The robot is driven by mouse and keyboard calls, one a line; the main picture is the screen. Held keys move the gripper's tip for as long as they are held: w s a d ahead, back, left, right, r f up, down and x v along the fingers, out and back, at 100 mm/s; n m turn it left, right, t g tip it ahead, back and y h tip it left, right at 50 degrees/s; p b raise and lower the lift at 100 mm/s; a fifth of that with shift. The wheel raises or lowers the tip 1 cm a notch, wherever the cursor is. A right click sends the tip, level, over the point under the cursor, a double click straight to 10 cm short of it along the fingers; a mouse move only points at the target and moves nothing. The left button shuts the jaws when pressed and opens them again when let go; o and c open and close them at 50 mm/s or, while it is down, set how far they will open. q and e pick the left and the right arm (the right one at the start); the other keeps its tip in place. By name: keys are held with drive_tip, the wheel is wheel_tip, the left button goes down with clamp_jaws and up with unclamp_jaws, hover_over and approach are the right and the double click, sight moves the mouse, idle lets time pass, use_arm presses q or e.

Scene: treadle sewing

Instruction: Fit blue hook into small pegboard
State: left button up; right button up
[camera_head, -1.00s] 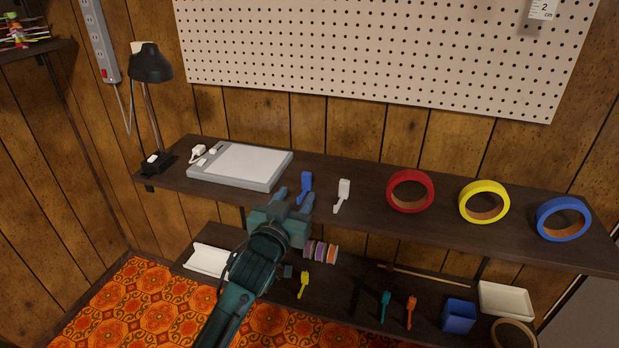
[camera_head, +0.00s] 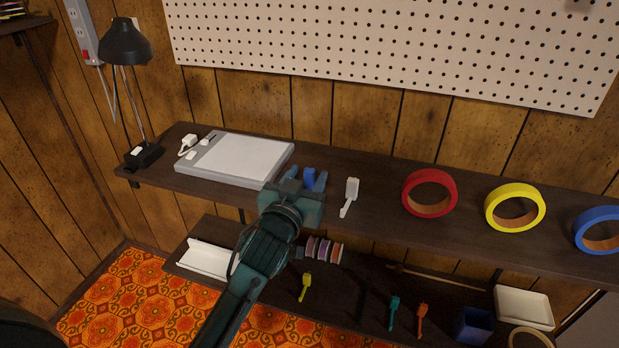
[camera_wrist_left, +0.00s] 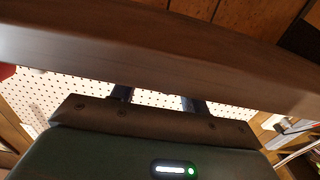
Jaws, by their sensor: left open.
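The blue hook (camera_head: 309,177) is on the upper shelf, to the right of the grey-white box. My left gripper (camera_head: 308,180) is open, with its two fingers on either side of the blue hook in the head view. I cannot tell whether they touch it. The gripper hides the hook's lower part. In the left wrist view the fingers (camera_wrist_left: 157,98) reach under a brown shelf edge, and the hook does not show there. The pegboard (camera_head: 400,50) hangs on the wall above the shelf, and it also shows in the wrist view (camera_wrist_left: 60,92). My right gripper is not in view.
Red (camera_head: 407,193), yellow (camera_head: 491,207) and blue (camera_head: 582,230) tape rolls stand farther right. The flat box (camera_head: 240,155) and lamp (camera_head: 125,45) are left. A lower shelf (camera_head: 350,295) holds small items.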

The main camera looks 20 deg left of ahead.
use_arm(q)
drive_tip(key=shift+s+r, duration=0.1)
drive_tip(key=shift+s, duration=0.05)
drive_tip(key=c, duration=0.4)
clamp_jaws()
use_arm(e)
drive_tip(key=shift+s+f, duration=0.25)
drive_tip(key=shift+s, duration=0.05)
